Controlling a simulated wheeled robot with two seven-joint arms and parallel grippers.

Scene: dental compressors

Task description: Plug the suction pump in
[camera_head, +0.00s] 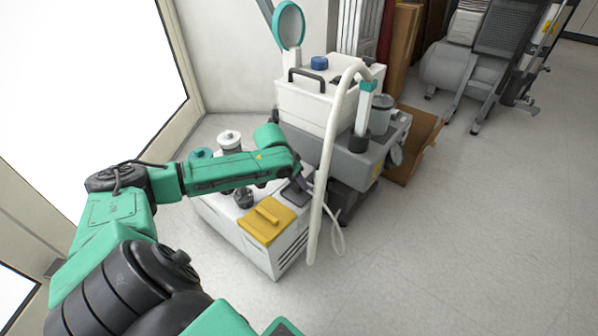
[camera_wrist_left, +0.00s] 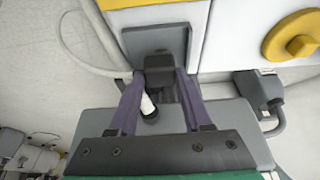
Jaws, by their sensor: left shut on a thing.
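My left gripper (camera_head: 301,184) reaches over the low white box with a yellow panel (camera_head: 277,262). In the left wrist view, the purple fingers of my left gripper (camera_wrist_left: 159,84) are shut on a dark plug-like block (camera_wrist_left: 158,64). The block sits at the lower edge of a grey square plate (camera_wrist_left: 152,42); I cannot tell whether it is seated in it. A short white cable end (camera_wrist_left: 148,103) shows between the fingers. The likely suction pump, a white tank unit (camera_head: 305,105) with a blue cap, stands behind on a grey base. My right gripper is not in view.
A thick white hose (camera_head: 322,170) hangs from the tank unit, close to my left gripper. A thin cable loop (camera_head: 338,238) hangs beside it. In the left wrist view, another dark connector (camera_wrist_left: 262,92) sits at right.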

